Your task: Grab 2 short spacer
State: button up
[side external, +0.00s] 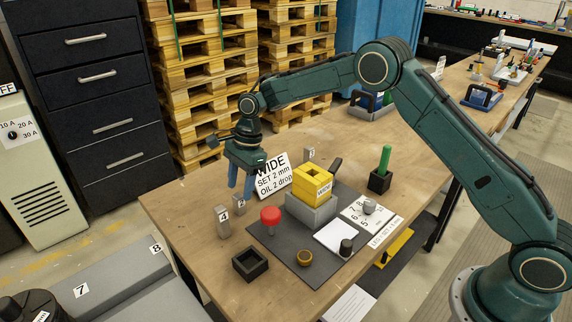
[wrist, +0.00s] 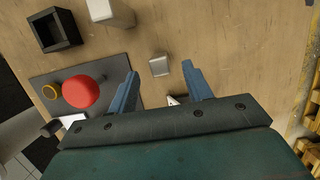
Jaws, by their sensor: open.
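The short spacer (side external: 239,205) is a small grey block marked 2, standing upright on the wooden table near its left side. In the wrist view its light grey top (wrist: 159,65) shows between and slightly beyond the fingertips. My gripper (side external: 240,187) hangs above it with both blue fingers pointing down. In the wrist view my gripper (wrist: 159,72) is open, one finger to each side of the spacer, and empty. The fingers appear to be higher than the spacer, not touching it.
A taller block marked 4 (side external: 223,222) stands close by on the left. The WIDE sign (side external: 271,178) stands behind to the right. A red knob (side external: 270,215) rises from the dark mat to the front right. A black open box (side external: 250,263) sits in front. Another numbered block (side external: 309,155) stands farther back.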

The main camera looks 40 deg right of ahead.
aim_at(239, 194)
jog(key=shift+x, duration=1.3)
jog(key=shift+r, duration=0.1)
grip_shut()
notch_tip(239, 194, up, 10)
dwell(0.7)
